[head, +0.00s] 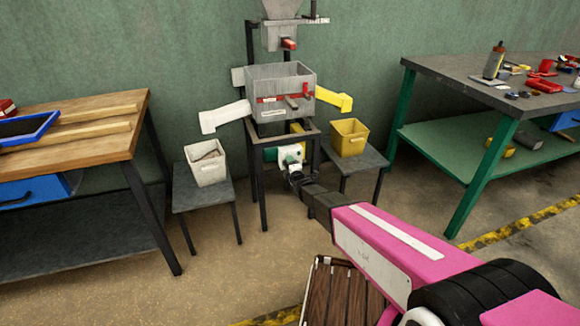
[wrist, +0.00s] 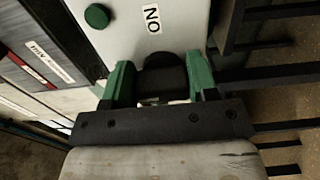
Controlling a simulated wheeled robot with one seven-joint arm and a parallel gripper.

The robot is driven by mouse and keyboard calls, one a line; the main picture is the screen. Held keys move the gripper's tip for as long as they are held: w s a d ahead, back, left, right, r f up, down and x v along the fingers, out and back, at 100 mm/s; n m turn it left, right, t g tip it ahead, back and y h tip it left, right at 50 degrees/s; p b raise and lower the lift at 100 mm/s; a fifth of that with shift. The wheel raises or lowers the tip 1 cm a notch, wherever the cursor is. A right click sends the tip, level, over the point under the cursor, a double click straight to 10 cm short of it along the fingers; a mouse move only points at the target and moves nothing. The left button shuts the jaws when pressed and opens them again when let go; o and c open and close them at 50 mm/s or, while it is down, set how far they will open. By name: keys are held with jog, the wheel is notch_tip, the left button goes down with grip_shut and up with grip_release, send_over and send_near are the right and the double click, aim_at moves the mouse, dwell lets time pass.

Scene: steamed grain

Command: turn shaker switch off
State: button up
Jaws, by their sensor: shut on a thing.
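The shaker's switch box is a pale box (head: 289,154) on the front of the shaker's stand in the head view. In the wrist view its pale face (wrist: 120,40) carries a green round button (wrist: 97,16) and a white label with the letters O and N (wrist: 152,18). A black switch knob (wrist: 160,70) sits below the label. My gripper (wrist: 158,84) has its green fingers on both sides of this knob and is shut on it. In the head view my gripper (head: 293,174) is at the box, and its fingers are too small to make out.
The grey shaker (head: 280,78) stands above, with a white chute (head: 225,117) and a yellow chute (head: 333,100). A white bin (head: 207,172) and a yellow bin (head: 349,139) stand on small tables either side. A wooden-topped bench (head: 125,125) is left, a green-legged bench (head: 440,72) right.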

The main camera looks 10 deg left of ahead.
jog(key=o, duration=0.9)
jog(key=v, duration=1.1)
jog(key=shift+w+d, duration=0.1)
jog(key=shift+d, duration=0.05)
